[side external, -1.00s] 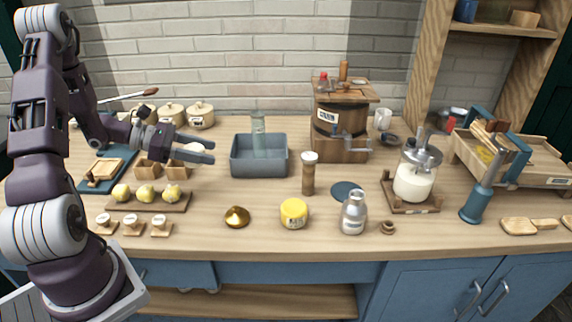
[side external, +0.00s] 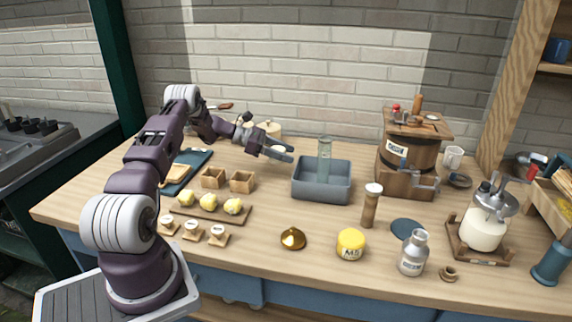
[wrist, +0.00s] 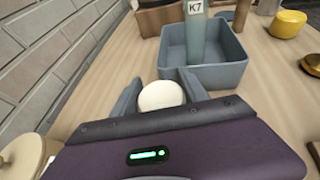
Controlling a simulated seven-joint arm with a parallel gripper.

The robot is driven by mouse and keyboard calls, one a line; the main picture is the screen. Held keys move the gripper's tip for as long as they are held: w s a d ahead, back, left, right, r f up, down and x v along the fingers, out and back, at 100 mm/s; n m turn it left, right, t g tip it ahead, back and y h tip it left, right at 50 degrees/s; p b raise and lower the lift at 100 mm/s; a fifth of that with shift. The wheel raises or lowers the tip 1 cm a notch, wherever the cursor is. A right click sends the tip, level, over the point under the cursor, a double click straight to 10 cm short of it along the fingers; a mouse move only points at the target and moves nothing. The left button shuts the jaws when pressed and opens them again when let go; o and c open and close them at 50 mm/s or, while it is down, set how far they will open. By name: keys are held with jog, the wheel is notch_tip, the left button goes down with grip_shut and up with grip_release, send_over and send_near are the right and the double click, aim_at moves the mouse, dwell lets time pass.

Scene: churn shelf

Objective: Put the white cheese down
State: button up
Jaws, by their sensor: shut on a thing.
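The white cheese (wrist: 160,96) is a small round pale piece between the two fingers of my gripper (wrist: 163,82) in the wrist view. My gripper is shut on it. In the side view my gripper (side external: 289,153) is at the back left of the bench, above the worktop and close to the grey bin's left back side. The cheese (side external: 277,149) shows there as a small pale spot between the fingers. In the wrist view the grey bin (wrist: 220,76) lies just beyond the fingertips.
A tall clear cylinder (side external: 325,150) stands in the grey bin. Wooden boxes (side external: 241,181) and a board with yellow fruit-like pieces (side external: 207,213) are at the left. Lidded pots (side external: 268,128) stand behind my gripper. A wooden churn (side external: 408,150) is right of the bin.

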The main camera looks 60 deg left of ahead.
aim_at(284, 171)
notch_tip(284, 171, down, 4)
jog(key=shift+f, duration=0.2)
jog(key=shift+w+a+f, duration=0.15)
jog(key=shift+w+a, duration=0.1)
jog(key=shift+a, duration=0.05)
jog(key=shift+f, duration=0.1)
jog(key=o, duration=1.4)
jog(key=shift+o, duration=0.2)
jog(key=shift+s+a+r, duration=0.15)
jog(key=shift+r, duration=0.05)
jog(key=shift+o, duration=0.4)
jog(key=v, duration=1.1)
jog(key=shift+s+a, duration=0.15)
jog(key=shift+s, duration=0.05)
